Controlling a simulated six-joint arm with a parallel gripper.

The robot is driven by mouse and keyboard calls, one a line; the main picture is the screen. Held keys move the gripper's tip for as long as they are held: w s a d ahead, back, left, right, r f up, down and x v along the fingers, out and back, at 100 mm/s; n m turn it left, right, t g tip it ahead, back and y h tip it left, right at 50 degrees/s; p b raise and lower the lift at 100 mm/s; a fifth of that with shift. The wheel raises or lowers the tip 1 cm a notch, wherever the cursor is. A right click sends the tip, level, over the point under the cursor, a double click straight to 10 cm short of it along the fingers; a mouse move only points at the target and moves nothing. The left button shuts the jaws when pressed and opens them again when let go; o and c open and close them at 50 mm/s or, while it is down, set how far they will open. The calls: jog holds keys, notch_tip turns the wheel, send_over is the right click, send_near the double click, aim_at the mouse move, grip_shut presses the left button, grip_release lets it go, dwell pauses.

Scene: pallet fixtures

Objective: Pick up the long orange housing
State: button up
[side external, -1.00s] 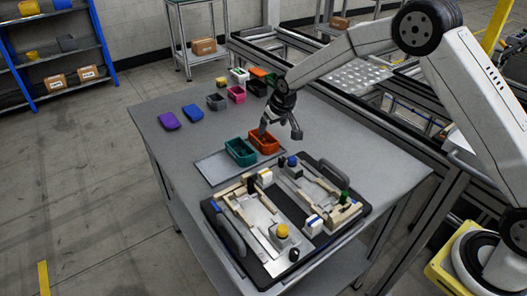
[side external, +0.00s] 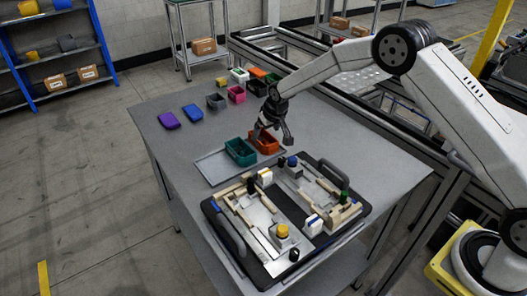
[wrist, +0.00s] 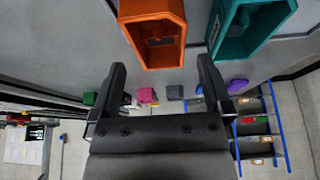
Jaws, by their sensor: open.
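The long orange housing (side external: 270,149) is an open-topped box beside a teal housing (side external: 240,152), toward the back edge of the pallet fixture. My gripper (side external: 273,139) is over the orange housing in the side view, its fingers spread and partly covering it. In the wrist view the orange housing (wrist: 153,35) lies beyond the fingertips, roughly in line with the gap between my fingers (wrist: 161,62). Nothing is between the fingers. The teal housing shows to its right in that view (wrist: 245,38). I cannot tell the exact height of the fingertips above the housing.
The two housings stand on a thin grey plate (side external: 207,168). A black-framed pallet fixture (side external: 250,262) with wooden rails and small parts lies in front. The table's left side is clear.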

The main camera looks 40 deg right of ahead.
aim_at(262, 141)
jog(key=shift+f, duration=0.1)
jog(key=shift+x, duration=2.5)
jog(key=shift+w, duration=0.1)
jog(key=c, duration=1.2)
jog(key=shift+r, duration=0.25)
